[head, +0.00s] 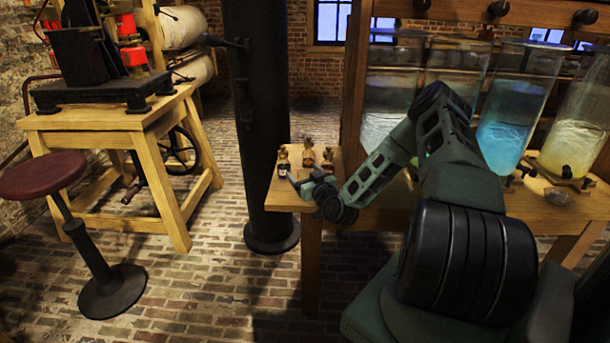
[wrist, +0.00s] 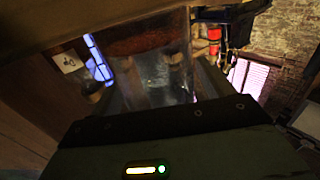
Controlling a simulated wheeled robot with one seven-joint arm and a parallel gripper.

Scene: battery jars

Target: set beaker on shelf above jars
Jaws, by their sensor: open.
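Several tall glass jars stand in a row on the wooden table: a pale one (head: 385,115) at the left, a blue one (head: 508,135) and a yellow-green one (head: 572,140) at the right. A wooden shelf or rail (head: 540,14) with black knobs runs above them. My gripper (head: 301,183) is at the table's left front corner, just in front of small brown bottles. It is open. I cannot make out a beaker in the head view. In the wrist view a clear glass surface (wrist: 160,70) shows beyond the gripper's dark edge; I cannot tell whether it is the beaker or a jar.
Small brown bottles (head: 308,152) stand at the left end of the table (head: 540,215). A black column (head: 262,110) rises left of the table. A red stool (head: 42,178) and a workbench (head: 110,118) stand farther left.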

